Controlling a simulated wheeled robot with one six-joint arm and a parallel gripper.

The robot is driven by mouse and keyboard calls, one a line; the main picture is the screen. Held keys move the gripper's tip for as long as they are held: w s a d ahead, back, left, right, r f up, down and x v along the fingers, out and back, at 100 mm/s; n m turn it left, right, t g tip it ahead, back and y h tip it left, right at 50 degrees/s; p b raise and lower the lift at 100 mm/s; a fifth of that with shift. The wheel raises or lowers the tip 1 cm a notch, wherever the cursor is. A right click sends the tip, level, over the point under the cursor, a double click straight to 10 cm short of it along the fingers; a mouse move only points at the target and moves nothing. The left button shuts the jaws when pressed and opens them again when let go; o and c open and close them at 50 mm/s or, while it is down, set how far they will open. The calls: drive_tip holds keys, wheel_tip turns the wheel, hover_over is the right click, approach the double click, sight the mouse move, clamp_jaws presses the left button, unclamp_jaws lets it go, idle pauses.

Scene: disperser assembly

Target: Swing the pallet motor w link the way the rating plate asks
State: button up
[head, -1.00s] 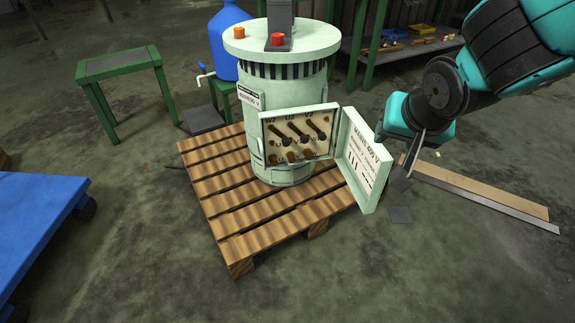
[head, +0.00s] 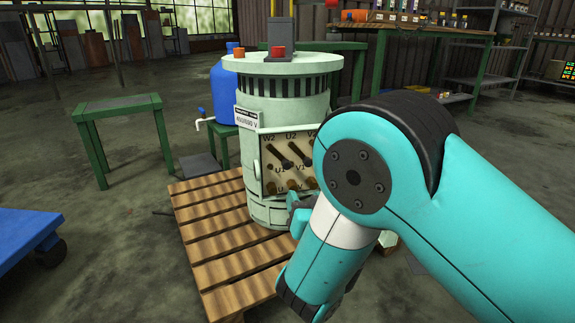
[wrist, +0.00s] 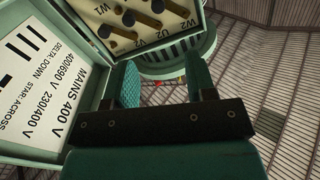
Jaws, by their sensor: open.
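The pale green motor (head: 288,95) stands on a wooden pallet, with its terminal box (head: 262,180) open at the front. Slanted dark links show inside; the W link (head: 277,156) is leftmost, below the W2 mark. The rating plate (head: 248,119) reads 400/690 V. In the wrist view, the box lid (wrist: 45,75) reads mains 400 V, with 400/690 V delta down and 230/400 V star across. My gripper (wrist: 163,82) is open and empty, just outside the box. The terminal panel (wrist: 120,12) lies beyond the fingers. My arm hides the box's right side in the head view.
The pallet (head: 215,235) has bare slats at the left and front. A blue drum (head: 225,95) and a green table (head: 118,105) stand behind and left. A blue cart (head: 20,240) is at the left edge. A shelving workbench (head: 425,28) stands at the back right.

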sight(288, 167)
drive_tip(key=w+p, duration=0.1)
drive_tip(key=p, duration=0.3)
drive_tip(key=w+p, duration=0.1)
drive_tip(key=p, duration=0.3)
drive_tip(key=shift+a+r, duration=0.2)
drive_tip(key=shift+r, duration=0.2)
drive_tip(key=shift+p, duration=0.7)
drive_tip(key=x, duration=0.4)
drive_tip(key=b+x, duration=0.1)
drive_tip(key=x, duration=0.4)
drive_tip(key=f+b+x, duration=0.1)
drive_tip(key=x, duration=0.3)
drive_tip(key=shift+w, duration=0.4)
drive_tip(key=shift+w+a, duration=0.2)
drive_tip(key=shift+w, duration=0.2)
